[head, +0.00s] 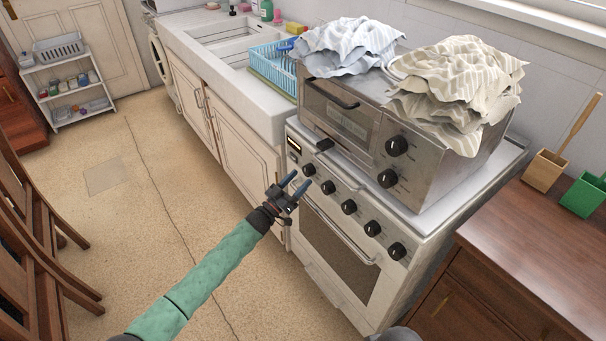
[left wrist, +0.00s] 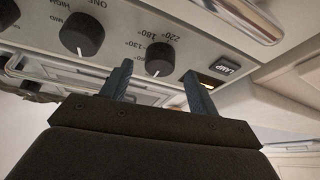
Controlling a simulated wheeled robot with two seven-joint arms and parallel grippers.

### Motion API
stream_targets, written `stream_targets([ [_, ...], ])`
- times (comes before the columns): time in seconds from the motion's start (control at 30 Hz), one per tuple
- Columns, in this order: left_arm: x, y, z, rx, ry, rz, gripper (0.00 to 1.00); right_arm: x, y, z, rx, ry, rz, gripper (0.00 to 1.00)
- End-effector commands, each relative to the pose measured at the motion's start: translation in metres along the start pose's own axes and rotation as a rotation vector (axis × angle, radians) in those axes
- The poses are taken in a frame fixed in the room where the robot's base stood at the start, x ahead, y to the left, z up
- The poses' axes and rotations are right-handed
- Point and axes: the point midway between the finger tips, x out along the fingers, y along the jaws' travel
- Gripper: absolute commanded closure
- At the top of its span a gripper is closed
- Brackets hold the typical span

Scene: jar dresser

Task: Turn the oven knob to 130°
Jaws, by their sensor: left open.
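The oven knob (head: 309,169) is the round black knob at the left end of the row on the stove's front panel. In the left wrist view, the same knob (left wrist: 160,58) has temperature marks beside it, among them 130°, 180° and 220°. Its exact setting is hard to read. My left gripper (head: 292,186) is open, just in front of the stove's left end. In the left wrist view, the fingers of my left gripper (left wrist: 157,87) stand apart on either side of the knob's position, with no visible contact. My right gripper is not in view.
The oven handle (head: 340,231) runs below the panel. A toaster oven (head: 345,125) with cloths (head: 460,80) sits on top. Chairs (head: 35,240) stand left; the floor between is clear.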

Motion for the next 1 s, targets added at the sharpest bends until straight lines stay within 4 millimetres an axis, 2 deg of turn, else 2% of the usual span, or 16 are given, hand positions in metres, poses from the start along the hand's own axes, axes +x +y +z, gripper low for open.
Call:
stream_targets([
  [0.1, 0.016, 0.001, -0.002, 0.0, 0.001, 0.0, 0.4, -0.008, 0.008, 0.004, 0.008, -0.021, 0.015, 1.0],
  [0.2, 0.022, 0.0, 0.0, 0.001, -0.001, 0.0, 0.4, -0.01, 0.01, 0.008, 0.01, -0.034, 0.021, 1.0],
  [0.57, 0.026, 0.0, 0.0, 0.001, -0.001, 0.0, 0.4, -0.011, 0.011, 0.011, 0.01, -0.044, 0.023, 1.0],
  [0.8, 0.026, 0.0, 0.0, 0.001, -0.001, 0.0, 0.84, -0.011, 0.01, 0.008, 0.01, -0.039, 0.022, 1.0],
  [1.0, 0.026, 0.0, 0.001, 0.009, 0.0, 0.003, 0.84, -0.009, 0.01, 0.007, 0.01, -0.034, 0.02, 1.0],
])
